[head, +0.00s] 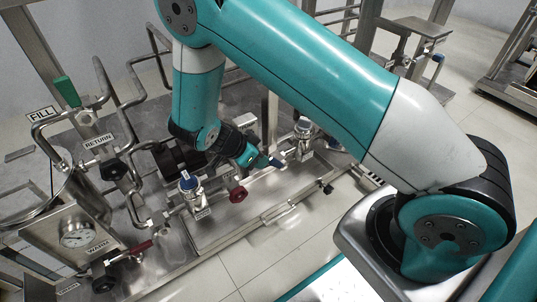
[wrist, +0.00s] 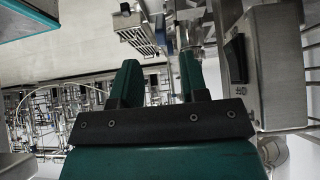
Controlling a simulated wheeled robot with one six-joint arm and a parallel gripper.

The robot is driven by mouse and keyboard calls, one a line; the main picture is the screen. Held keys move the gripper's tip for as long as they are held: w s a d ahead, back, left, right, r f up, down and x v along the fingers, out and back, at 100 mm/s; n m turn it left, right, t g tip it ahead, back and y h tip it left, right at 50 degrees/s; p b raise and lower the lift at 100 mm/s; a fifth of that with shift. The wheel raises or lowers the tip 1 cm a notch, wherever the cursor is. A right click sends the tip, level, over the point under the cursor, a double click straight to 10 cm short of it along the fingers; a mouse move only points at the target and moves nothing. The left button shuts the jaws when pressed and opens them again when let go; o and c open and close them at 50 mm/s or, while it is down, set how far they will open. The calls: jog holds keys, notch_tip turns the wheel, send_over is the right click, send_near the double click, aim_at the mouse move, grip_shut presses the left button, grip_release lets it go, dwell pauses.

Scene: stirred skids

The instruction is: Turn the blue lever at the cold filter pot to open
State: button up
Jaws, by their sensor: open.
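My gripper (head: 256,158) is low over the skid in the head view, pointing down to the right. In the wrist view its two teal fingers (wrist: 158,66) stand apart with nothing held between them. A small blue piece (head: 277,163), likely the blue lever, shows just beyond the fingertips; I cannot tell whether they touch. A narrow blue strip (wrist: 169,47) shows near the right finger in the wrist view. The lever's exact angle is unclear.
A red lever (head: 136,248) is by the gauge (head: 77,234) marked WARM. A green handle (head: 66,91) is at upper left. Bent pipes crowd the left; the floor at front is clear.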

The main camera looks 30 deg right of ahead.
jog(key=p+v, duration=0.2)
jog(key=v, duration=0.5)
jog(key=shift+a+r, duration=0.25)
jog(key=shift+c, duration=0.2)
